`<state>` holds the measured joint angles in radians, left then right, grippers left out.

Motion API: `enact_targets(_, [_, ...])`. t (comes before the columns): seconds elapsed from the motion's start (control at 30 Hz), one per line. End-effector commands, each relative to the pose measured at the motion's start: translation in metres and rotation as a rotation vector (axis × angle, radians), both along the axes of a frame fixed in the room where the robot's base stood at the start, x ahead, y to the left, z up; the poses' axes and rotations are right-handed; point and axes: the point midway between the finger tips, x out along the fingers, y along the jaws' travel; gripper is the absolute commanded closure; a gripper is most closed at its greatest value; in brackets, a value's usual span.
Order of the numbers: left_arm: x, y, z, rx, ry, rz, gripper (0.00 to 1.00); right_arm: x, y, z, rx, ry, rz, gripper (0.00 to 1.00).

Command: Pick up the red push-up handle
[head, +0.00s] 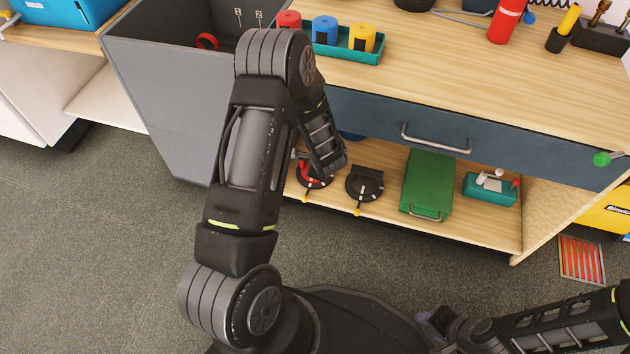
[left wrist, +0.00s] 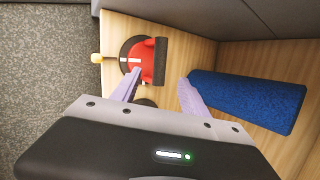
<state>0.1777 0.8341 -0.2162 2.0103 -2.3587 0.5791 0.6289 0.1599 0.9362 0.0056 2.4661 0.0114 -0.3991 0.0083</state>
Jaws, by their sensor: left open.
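The red push-up handle (left wrist: 159,61) stands on the lower wooden shelf in the left wrist view, with a round dark base and a yellow knob at its left. In the head view the red handle (head: 313,172) is partly hidden by my left arm. My left gripper (left wrist: 160,92) is open, its two purple fingers apart and pointing toward the handle, with nothing between the tips. The left fingertip is close to the handle's base; contact cannot be told. My right gripper (head: 426,319) is low in the head view, partly hidden, its jaws unclear.
A black push-up handle (head: 364,182) stands right of the red one. A green case (head: 428,182) and a teal tray (head: 490,190) are further right. A blue roll (left wrist: 246,99) lies beside my left fingers. The drawer front (head: 370,118) overhangs the shelf; a grey bin (head: 165,100) is left.

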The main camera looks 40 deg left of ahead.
Motion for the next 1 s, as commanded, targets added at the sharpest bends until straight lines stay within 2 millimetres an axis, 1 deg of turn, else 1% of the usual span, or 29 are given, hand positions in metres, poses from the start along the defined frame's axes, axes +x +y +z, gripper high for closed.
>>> enact_targets(0.27, [0.000, 0.000, 0.000, -0.001, 0.001, -0.001, 0.47, 0.000, 0.000, 0.001, 0.000, -0.001, 0.001, 0.64])
enact_targets(0.5, [0.009, 0.009, -0.019, -0.001, 0.002, 0.001, 0.47, 0.001, 0.000, -0.009, -0.001, -0.004, -0.001, 0.64])
enact_targets(0.87, [0.011, 0.010, -0.022, -0.002, 0.003, -0.001, 0.47, 0.002, 0.000, -0.009, -0.001, -0.005, -0.002, 0.64])
enact_targets(1.0, [0.017, 0.015, -0.033, -0.001, 0.002, -0.002, 0.47, 0.003, 0.000, -0.017, 0.000, -0.006, -0.002, 0.64])
